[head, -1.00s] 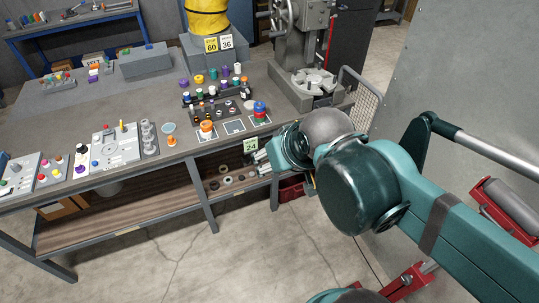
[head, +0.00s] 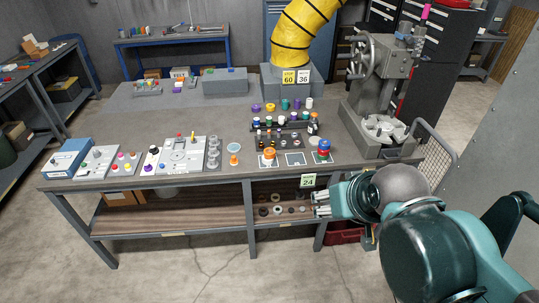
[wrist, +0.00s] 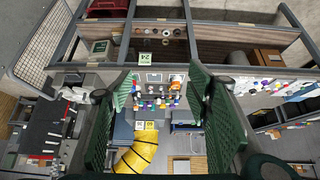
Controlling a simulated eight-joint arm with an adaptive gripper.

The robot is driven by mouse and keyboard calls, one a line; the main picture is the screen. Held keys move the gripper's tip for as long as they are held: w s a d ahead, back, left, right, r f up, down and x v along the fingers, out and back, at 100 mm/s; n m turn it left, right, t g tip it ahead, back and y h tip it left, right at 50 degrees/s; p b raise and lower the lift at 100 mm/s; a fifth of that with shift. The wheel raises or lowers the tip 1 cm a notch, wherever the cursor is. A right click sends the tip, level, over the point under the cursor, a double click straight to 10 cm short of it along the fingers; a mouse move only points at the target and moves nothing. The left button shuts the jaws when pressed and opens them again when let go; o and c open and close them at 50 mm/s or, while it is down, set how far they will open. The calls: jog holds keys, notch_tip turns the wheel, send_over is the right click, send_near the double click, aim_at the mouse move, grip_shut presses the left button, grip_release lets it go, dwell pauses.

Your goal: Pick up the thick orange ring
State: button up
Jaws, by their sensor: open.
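A thick orange ring-like piece (head: 269,155) sits on a pale square near the front edge of the grey bench (head: 200,185) in the head view. Something pale shows at its top, and its hole is not clear at this size. My gripper (head: 319,204) is open and empty in front of the bench, lower right of the orange piece and just below the green 24 sign (head: 308,180). It is apart from the orange piece. In the wrist view the two green fingers of my gripper (wrist: 161,100) stand wide apart, with small coloured parts far off between them.
A red and blue stack (head: 323,150) stands right of the orange piece, and an orange cone-like part (head: 234,159) stands left. Racks of small parts (head: 280,125) lie behind. A machine press (head: 380,100) stands at the right. Several dull rings (head: 277,210) lie on the lower shelf.

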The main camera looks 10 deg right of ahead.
jog(key=shift+o, duration=0.3)
jog(key=shift+w+r, duration=0.1)
jog(key=w+a+r+m+g, duration=0.1)
jog(key=w+a+m+g, duration=0.15)
jog(key=w, duration=1.35)
jog(key=w+a+r+m+g, duration=0.15)
jog(key=w+m, duration=0.25)
jog(key=w, duration=1.2)
jog(key=w+a+f+m+g, duration=0.1)
jog(key=w+a+f+m, duration=0.2)
jog(key=w+f, duration=0.9)
jog(key=w+a+f+m+g, duration=0.2)
jog(key=w+a+f+m, duration=0.1)
jog(key=w+f, duration=0.9)
jog(key=shift+w+a+b, duration=0.25)
jog(key=shift+w+b, duration=0.15)
jog(key=shift+w, duration=0.05)
jog(key=shift+f+m, duration=0.1)
jog(key=shift+m, duration=0.15)
jog(key=shift+f, duration=1.25)
